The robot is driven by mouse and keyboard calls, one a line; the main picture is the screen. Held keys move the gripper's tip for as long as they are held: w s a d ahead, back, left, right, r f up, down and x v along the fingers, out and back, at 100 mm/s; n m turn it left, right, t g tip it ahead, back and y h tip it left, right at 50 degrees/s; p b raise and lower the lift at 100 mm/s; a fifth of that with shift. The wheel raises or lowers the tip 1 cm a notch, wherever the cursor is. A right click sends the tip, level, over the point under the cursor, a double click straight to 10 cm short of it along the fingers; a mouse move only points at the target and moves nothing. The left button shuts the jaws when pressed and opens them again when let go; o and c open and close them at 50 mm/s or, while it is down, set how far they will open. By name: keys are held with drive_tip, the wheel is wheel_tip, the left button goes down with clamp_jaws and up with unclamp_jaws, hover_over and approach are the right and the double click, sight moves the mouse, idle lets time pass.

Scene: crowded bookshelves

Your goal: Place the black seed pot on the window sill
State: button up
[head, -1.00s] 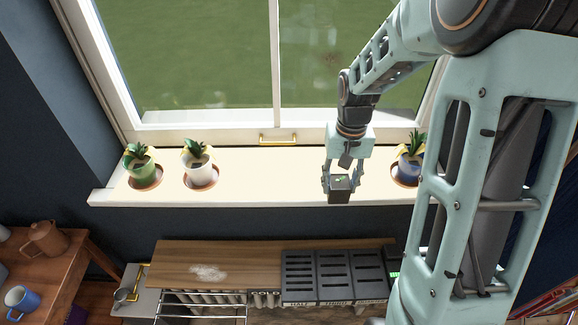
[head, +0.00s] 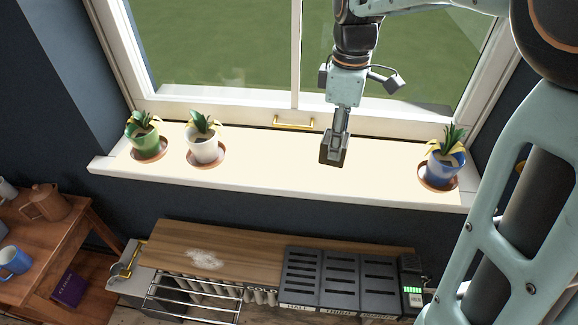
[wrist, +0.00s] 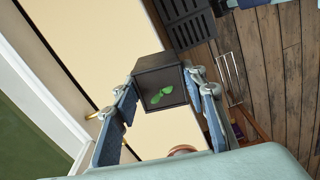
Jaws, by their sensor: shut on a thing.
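The black seed pot (head: 331,156) is a small square dark pot between the fingers of my gripper (head: 335,144), over the right-centre part of the cream window sill (head: 272,174). In the wrist view, the pot (wrist: 155,66) shows its open top with a small green seedling (wrist: 161,95) inside. The fingers of my gripper (wrist: 160,86) close on it from two sides. I cannot tell whether the pot's base touches the sill or hangs a little above it.
A green pot (head: 146,140) and a white pot (head: 203,150) stand on saucers at the sill's left. A blue pot (head: 446,166) stands at its right end. The window handle (head: 293,122) is behind. Dark slotted boxes (head: 340,275) and a wooden board (head: 200,240) lie below.

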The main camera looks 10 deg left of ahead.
drive_tip(key=shift+s+a+r+n, duration=0.25)
drive_tip(key=shift+a+r+n, duration=0.25)
drive_tip(key=shift+n, duration=0.5)
drive_tip(key=w+d+f, duration=0.2)
drive_tip(key=d+f, duration=0.1)
drive_tip(key=w+d+f+p, duration=0.1)
drive_tip(key=w+d+f, duration=0.1)
drive_tip(key=d+f, duration=0.1)
drive_tip(key=w+d+f, duration=0.3)
drive_tip(key=d, duration=0.2)
drive_tip(key=shift+w+d+f, duration=0.1)
drive_tip(key=shift+d+f, duration=0.05)
drive_tip(key=shift+f, duration=0.1)
drive_tip(key=shift+w+d+f, duration=0.1)
drive_tip(key=shift+d+f, duration=0.1)
drive_tip(key=shift+f, duration=1.6)
drive_tip(key=shift+f, duration=0.1)
drive_tip(key=o, duration=0.8)
drive_tip(key=shift+f, duration=0.15)
drive_tip(key=o, duration=0.5)
